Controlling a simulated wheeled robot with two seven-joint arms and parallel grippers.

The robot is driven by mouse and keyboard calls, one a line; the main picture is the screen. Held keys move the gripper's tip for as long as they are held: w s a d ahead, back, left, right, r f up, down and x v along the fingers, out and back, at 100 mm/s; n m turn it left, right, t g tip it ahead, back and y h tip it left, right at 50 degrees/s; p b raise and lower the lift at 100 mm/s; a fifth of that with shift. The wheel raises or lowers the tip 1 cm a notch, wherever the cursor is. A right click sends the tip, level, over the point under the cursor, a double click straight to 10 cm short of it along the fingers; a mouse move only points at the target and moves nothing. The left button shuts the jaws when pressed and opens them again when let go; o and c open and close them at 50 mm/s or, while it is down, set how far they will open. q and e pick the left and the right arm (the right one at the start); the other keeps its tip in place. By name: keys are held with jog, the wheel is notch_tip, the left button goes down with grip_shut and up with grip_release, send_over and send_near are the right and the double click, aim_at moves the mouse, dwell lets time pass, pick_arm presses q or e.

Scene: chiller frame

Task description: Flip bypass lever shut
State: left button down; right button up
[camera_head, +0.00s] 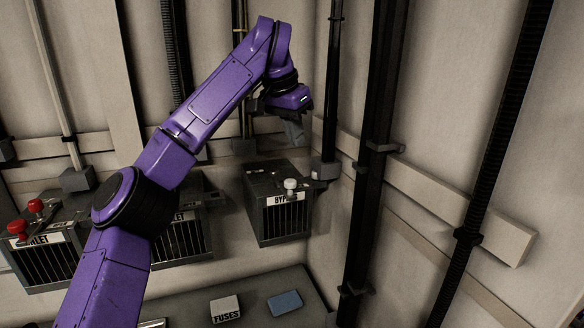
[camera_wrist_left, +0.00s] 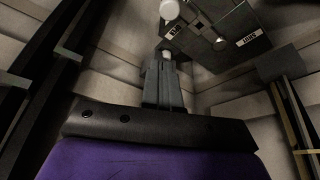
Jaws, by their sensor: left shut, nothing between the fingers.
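The bypass box (camera_head: 280,215) is a dark, slatted box with a white label, mounted on the wall in the middle of the head view. A lever with a white knob (camera_head: 290,184) stands at its front top edge, above the label. My left gripper (camera_head: 296,140) points down above the back of the box, behind the knob in the picture. In the left wrist view its fingers (camera_wrist_left: 166,62) are shut and empty. A white round knob (camera_wrist_left: 170,10) shows beyond the fingertips, with a smaller pale piece right at the tips. I cannot tell whether they touch.
A box with red knobs (camera_head: 36,206) and another labelled box (camera_head: 185,235) sit to the left. A dark shelf (camera_head: 255,290) below holds a FUSES block (camera_head: 225,309) and a blue block (camera_head: 285,303). Dark vertical pipes (camera_head: 365,170) stand right of the bypass box.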

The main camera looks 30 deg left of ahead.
pick_arm(q)
jog(key=w+f, duration=0.4)
jog(key=f, duration=0.1)
jog(key=w+f+p, duration=0.1)
jog(key=f, duration=0.1)
jog(key=shift+w+d+f, duration=0.3)
jog(key=shift+w+d, duration=0.1)
jog(key=shift+s+f, duration=0.1)
jog(key=shift+f, duration=0.45)
jog(key=s, duration=0.2)
jog(key=s+a+p, duration=0.1)
jog(key=s, duration=0.1)
jog(key=shift+s, duration=0.15)
pick_arm(e)
jog(key=shift+w+r, duration=0.6)
jog(key=shift+r, duration=0.2)
pick_arm(q)
jog(key=shift+s, duration=0.15)
pick_arm(e)
jog(key=shift+s, duration=0.1)
pick_arm(q)
jog(key=shift+a, duration=0.1)
